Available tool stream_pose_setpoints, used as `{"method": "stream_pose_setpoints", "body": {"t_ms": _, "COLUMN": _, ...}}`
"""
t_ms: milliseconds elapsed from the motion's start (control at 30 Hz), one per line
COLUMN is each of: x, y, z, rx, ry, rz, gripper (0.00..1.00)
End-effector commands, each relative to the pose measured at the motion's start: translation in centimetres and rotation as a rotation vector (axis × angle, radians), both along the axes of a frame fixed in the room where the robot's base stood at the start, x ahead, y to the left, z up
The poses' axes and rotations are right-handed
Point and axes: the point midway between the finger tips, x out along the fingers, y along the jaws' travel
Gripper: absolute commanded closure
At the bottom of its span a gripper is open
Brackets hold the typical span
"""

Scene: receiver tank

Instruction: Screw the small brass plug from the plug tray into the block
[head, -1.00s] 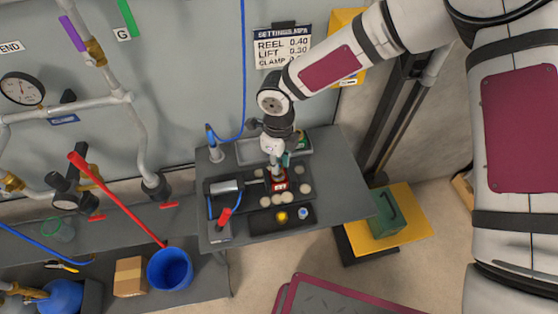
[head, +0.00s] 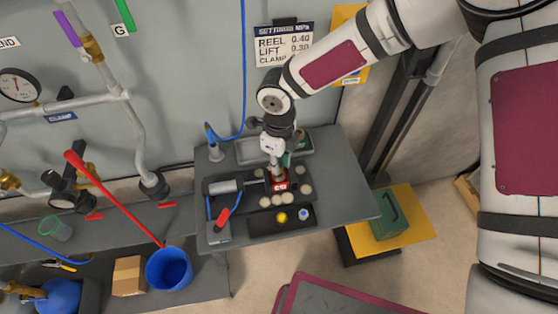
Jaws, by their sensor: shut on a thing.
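My gripper (head: 278,172) points straight down over the red block (head: 281,187) on the grey bench. Its jaws are at the top of the block and shut on a small piece, taken as the small brass plug. The piece is mostly hidden by the jaws and too small to make out. I cannot tell how deep it sits in the block. The black plug tray (head: 262,228) lies in front of the block, with a yellow piece (head: 282,217) and a blue-white piece (head: 303,214) on it.
Several pale round discs (head: 278,200) surround the block. A grey cylinder (head: 223,187) lies left of it, and a red-handled lever (head: 222,217) stands front left. A grey tray (head: 248,153) is behind my gripper. The bench's right side (head: 345,190) is clear. A blue bucket (head: 169,268) stands lower left.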

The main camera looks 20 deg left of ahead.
Motion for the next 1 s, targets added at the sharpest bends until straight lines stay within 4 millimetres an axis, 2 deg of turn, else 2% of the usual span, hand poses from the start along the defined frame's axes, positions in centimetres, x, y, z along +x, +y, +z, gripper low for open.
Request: {"method": "stream_pose_setpoints", "body": {"t_ms": 1000, "x": 0.02, "y": 0.02, "z": -0.72, "rx": 0.0, "ry": 0.0, "rz": 0.001, "gripper": 1.0}}
